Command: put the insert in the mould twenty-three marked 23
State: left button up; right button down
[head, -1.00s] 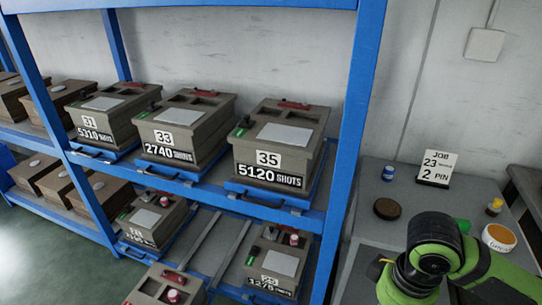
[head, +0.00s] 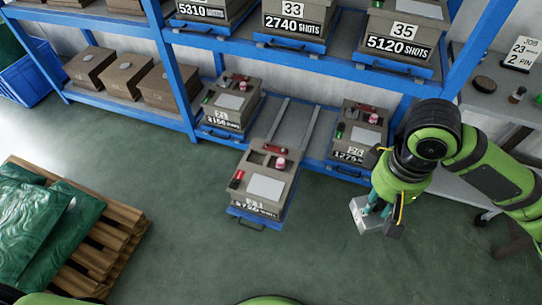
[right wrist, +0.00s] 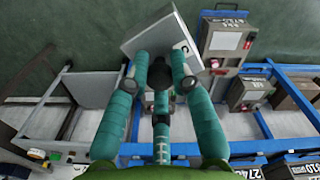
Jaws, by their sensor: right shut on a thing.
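My right gripper (head: 376,205) is shut on a pale metal block, the insert (head: 362,217), and holds it in the air over the floor. In the right wrist view the teal fingers (right wrist: 160,78) grip the insert (right wrist: 152,35) from below in the picture. The mould on the pulled-out blue tray (head: 264,182) stands left of the gripper, apart from it. Its number is too small to read surely; it has a light plate, a red part and a pink-topped knob. It also shows in the right wrist view (right wrist: 228,38). My left gripper is out of view.
The blue rack (head: 185,95) holds mould 21 (head: 230,104) and another mould (head: 357,130) on the lower shelf, with 33 and 35 above. A job card (head: 521,53) reads 23, 2 PIN. A pallet with green sacks (head: 95,245) stands left. Floor between is clear.

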aim_at(256, 160)
jog(key=i+j, duration=0.15)
jog(key=j, duration=0.2)
jog(key=i+j, duration=0.2)
jog(key=j, duration=0.15)
jog(key=i+j, duration=0.15)
jog(key=j, duration=0.15)
jog(key=i+j, duration=0.15)
jog(key=j, duration=0.2)
jog(key=i+j, duration=0.15)
jog(key=j, duration=0.2)
jog(key=i+j, duration=0.25)
